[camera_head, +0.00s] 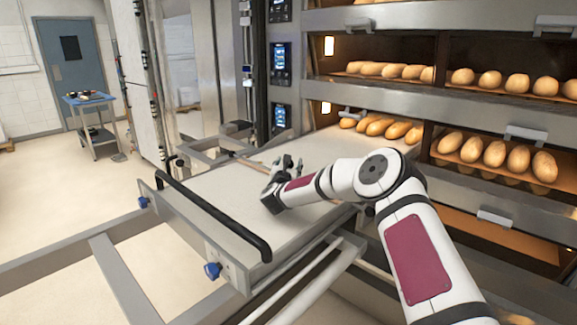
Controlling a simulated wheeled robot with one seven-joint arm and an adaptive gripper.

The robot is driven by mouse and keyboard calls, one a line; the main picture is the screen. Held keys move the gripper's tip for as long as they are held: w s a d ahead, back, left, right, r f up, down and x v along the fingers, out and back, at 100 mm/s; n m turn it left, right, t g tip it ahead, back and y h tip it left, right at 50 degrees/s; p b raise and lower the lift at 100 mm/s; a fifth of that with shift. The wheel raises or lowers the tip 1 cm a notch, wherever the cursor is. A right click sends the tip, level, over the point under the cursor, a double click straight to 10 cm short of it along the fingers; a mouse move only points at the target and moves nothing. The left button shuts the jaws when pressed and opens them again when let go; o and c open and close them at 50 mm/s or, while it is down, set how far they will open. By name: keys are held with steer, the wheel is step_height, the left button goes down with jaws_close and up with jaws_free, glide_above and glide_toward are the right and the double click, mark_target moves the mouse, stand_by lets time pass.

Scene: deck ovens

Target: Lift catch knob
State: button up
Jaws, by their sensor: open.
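Two blue knobs show on the loader frame, one at the near corner (212,270) and one at the left corner (143,202). I cannot tell whether either is the catch knob. My gripper (288,162) is over the far part of the pale loader board (225,190), pointing away from the camera, well apart from both blue knobs. Its dark fingers are open and nothing shows between them. The fingertips are small in the picture, and the arm hides part of the board and whatever lies just behind it.
A black handle bar (215,214) runs along the loader's near left edge. The deck oven (490,103) with rows of loaves stands at the right. A blue trolley (90,100) stands far left near a grey-blue door (72,65). Metal rails (120,265) cross the foreground.

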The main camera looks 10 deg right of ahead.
jaws_close()
steer(key=shift+r, duration=1.05)
jaws_free()
steer(key=shift+s, duration=0.1)
steer(key=v, duration=1.1)
steer(key=shift+s+a, duration=0.15)
steer(key=shift+s, duration=0.2)
